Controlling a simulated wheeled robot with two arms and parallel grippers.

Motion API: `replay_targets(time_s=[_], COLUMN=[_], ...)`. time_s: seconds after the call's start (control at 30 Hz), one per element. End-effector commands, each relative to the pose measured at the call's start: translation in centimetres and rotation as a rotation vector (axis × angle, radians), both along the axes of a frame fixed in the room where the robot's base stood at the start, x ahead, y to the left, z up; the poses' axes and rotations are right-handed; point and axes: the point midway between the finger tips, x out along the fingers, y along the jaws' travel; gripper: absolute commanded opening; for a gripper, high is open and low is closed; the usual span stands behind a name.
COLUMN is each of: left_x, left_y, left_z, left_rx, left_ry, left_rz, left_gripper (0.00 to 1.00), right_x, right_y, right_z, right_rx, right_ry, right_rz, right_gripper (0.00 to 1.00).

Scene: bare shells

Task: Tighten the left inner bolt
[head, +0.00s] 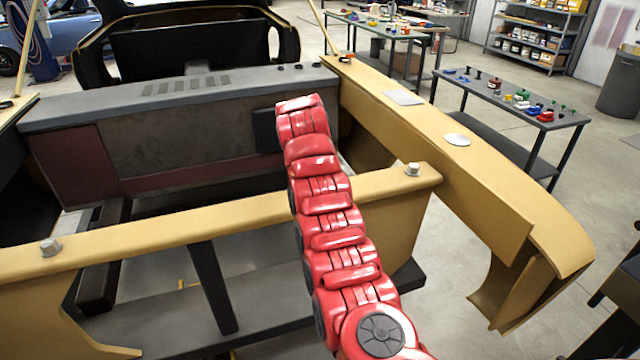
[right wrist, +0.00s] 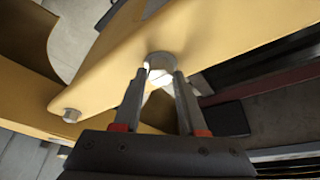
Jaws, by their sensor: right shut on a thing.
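In the right wrist view my right gripper (right wrist: 160,74) has its two fingers closed on the sides of a pale grey bolt (right wrist: 160,60) on yellow metal. Another grey bolt (right wrist: 72,115) stands apart at the lower left there. In the head view one bolt (head: 51,247) is at the left of the yellow crossbeam (head: 150,226) and another bolt (head: 413,169) is near its right end. My red right arm covers part of the beam and hides the gripper. I cannot tell which bolt the held one is. My left gripper is out of view.
A yellow fender (head: 470,170) runs along the right side of the car shell. A grey panel (head: 190,90) spans the back of the bay. A table with small parts (head: 510,103) stands at the right. The floor between is clear.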

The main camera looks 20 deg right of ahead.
Motion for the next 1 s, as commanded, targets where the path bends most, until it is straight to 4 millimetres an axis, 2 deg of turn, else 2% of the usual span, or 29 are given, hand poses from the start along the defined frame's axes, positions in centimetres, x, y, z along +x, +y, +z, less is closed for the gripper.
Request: replay_targets(time_s=[0.03,0.3,0.77,0.8,0.93,1.0], left_x=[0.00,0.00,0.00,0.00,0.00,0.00], left_y=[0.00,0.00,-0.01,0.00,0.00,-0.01], left_z=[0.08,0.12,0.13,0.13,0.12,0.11], left_rx=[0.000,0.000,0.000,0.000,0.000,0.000], left_ry=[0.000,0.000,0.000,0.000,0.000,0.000], left_rz=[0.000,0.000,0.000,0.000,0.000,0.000], left_gripper=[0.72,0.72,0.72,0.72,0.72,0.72], right_x=[0.22,0.26,0.27,0.27,0.23,0.20], right_y=[-0.01,0.01,0.02,0.02,0.04,0.04], right_z=[0.47,0.59,0.48,0.47,0.36,0.31], right_rx=[-0.001,-0.002,-0.002,-0.002,-0.001,-0.001], right_ry=[-0.011,-0.013,-0.012,-0.012,-0.010,-0.008], right_rz=[-0.020,-0.092,-0.103,-0.103,-0.103,-0.103], right_gripper=[0.00,0.00,0.00,0.44,0.68,0.72])
